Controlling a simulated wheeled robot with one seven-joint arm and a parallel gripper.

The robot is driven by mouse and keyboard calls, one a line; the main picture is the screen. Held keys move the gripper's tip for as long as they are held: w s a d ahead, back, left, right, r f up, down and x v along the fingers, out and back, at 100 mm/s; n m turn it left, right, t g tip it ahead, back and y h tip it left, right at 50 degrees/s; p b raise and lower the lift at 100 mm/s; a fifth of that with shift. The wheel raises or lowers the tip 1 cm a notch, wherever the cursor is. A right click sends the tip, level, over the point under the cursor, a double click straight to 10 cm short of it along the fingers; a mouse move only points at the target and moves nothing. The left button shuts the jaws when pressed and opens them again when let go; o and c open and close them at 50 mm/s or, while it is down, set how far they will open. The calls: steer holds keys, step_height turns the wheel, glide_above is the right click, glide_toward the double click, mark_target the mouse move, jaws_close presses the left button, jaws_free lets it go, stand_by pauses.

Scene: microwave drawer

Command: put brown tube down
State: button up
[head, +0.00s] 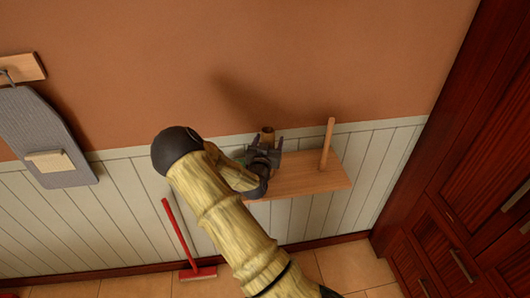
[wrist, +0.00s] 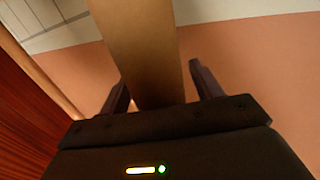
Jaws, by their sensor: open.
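The brown tube (head: 267,133) shows its upper end just behind my gripper (head: 265,148) in the head view, at the left part of a wooden wall shelf (head: 310,180). My gripper hides its lower part, so I cannot tell from this view if it touches the shelf. In the wrist view the tube (wrist: 145,45) runs between the two dark fingers of my gripper (wrist: 160,75). The fingers are spread, with a gap at least on the right side.
A thin wooden rod (head: 327,145) stands up at the shelf's right part. A dark wood cabinet (head: 460,150) is on the right. An ironing board (head: 45,135) hangs at left. A red broom (head: 182,240) leans on the panelled wall below.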

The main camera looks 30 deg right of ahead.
steer(key=b+v, duration=0.4)
steer(key=v, duration=0.8)
steer(key=shift+d, duration=0.1)
steer(key=s+a+f+g+y, duration=0.4)
steer(key=a+f+g+y, duration=0.1)
steer(key=g+y, duration=0.15)
steer(key=s+a+r+n+g+y, duration=0.2)
steer(key=s+a+r+n, duration=0.1)
steer(key=s, duration=0.4)
steer(key=s+a+r+n+g+y, duration=0.3)
steer(key=s+a+n, duration=0.1)
steer(key=s, duration=0.3)
steer(key=shift+r+n, duration=0.2)
steer(key=shift+n, duration=0.2)
